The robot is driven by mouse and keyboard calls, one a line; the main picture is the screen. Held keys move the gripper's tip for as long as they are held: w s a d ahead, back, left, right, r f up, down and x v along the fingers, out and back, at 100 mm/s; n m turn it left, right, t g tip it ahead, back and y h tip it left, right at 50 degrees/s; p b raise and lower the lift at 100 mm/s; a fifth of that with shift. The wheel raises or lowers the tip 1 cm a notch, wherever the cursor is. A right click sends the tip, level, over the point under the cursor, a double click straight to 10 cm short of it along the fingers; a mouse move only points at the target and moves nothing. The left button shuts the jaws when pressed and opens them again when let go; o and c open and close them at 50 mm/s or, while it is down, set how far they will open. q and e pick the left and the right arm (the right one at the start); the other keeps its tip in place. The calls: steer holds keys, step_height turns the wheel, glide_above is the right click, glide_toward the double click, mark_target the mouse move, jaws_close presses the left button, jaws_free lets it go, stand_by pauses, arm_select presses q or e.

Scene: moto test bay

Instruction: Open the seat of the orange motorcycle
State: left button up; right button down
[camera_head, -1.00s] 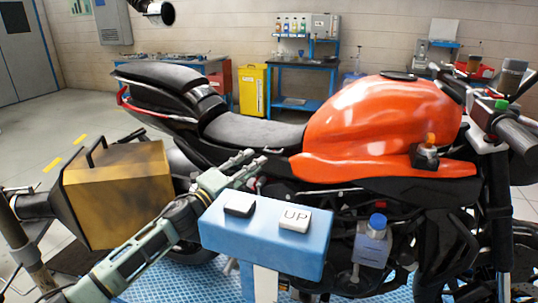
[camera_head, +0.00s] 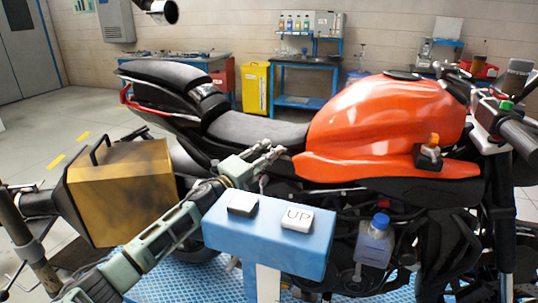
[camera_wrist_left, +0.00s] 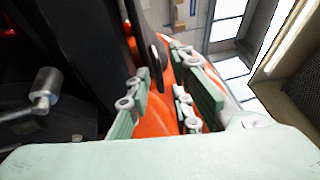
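The orange motorcycle stands side-on in the head view, with its glossy orange tank (camera_head: 385,115) to the right. Its black seat (camera_head: 255,131) lies down behind the tank, and the raised rear part (camera_head: 165,74) is to the left. My left gripper (camera_head: 275,153) is at the near side of the bike, just below the front of the seat by the tank's lower rear corner. In the left wrist view my left gripper (camera_wrist_left: 165,85) has its fingers apart, with orange bodywork (camera_wrist_left: 153,118) behind the gap. I cannot tell whether it touches the bike. My right gripper is not in view.
A blue stand (camera_head: 268,240) with a black button and a white UP button (camera_head: 297,219) stands close in front of my left arm. A brownish box (camera_head: 120,190) is to the left. A bottle with a blue cap (camera_head: 375,240) is at the bike's near side.

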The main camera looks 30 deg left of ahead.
arm_select(q)
steer(key=c, duration=0.4)
jaws_close()
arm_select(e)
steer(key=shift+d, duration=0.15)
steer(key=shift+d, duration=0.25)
